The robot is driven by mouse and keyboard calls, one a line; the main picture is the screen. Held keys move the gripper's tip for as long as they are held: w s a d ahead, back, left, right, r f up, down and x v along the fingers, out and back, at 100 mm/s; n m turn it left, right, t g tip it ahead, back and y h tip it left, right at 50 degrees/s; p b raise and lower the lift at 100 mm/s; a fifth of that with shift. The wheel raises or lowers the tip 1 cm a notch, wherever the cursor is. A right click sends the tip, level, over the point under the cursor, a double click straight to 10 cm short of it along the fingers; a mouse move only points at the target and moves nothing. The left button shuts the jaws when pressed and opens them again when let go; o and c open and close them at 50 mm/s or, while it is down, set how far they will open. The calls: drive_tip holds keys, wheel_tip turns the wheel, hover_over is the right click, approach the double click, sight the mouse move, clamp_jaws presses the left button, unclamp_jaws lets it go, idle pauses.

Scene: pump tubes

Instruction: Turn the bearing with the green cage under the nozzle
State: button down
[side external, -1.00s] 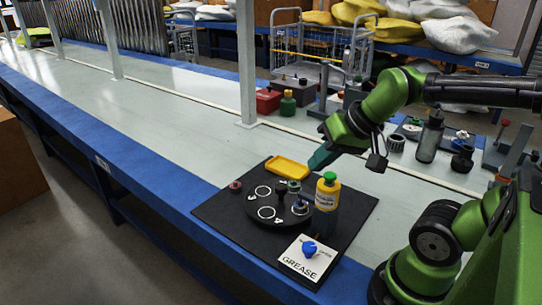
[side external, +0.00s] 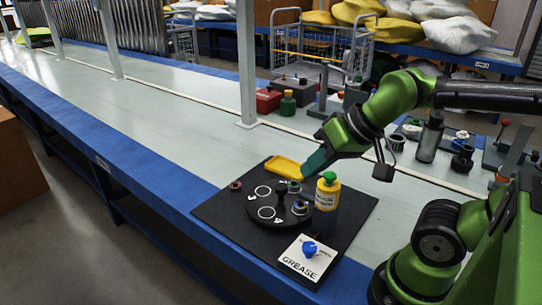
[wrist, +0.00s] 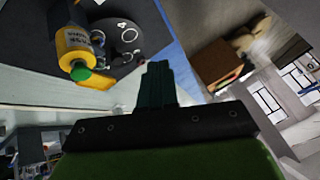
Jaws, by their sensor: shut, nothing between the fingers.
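A black round turntable (side external: 256,216) with white ring outlines and a dark centre post lies on a black mat. A small bearing with green on it (side external: 294,186) sits at its back right edge, and a bearing with blue-purple (side external: 300,208) at its right edge. A yellow canister with a green cap (side external: 327,194) stands beside the turntable; it also shows in the wrist view (wrist: 72,45). I cannot make out the nozzle clearly. My gripper (side external: 309,173) is shut and empty, above the area behind the canister; its fingers show in the wrist view (wrist: 158,75).
A yellow tray (side external: 285,167) lies behind the turntable, and a small reddish part (side external: 235,185) lies to its left. A white GREASE card (side external: 298,262) with a blue knob (side external: 309,249) is in front. The bench left of the mat is clear.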

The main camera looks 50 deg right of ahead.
drive_tip(key=c, duration=1.8)
unclamp_jaws()
drive_tip(key=shift+c, duration=0.2)
drive_tip(key=shift+o, duration=1.2)
drive_tip(key=shift+f, duration=0.15)
drive_tip(key=o, duration=0.9)
drive_tip(key=w+d+f+g, duration=0.1)
drive_tip(key=w+d+g, duration=0.1)
drive_tip(key=w, duration=0.4)
drive_tip(key=shift+d+g+h, duration=0.4)
drive_tip(key=shift+d, duration=0.35)
drive_tip(key=n+g+h, duration=0.1)
drive_tip(key=n+g, duration=0.3)
hover_over(281, 186)
wheel_tip(281, 186, down, 16)
drive_tip(key=shift+d+f, duration=0.1)
drive_tip(key=shift+f, duration=0.15)
clamp_jaws()
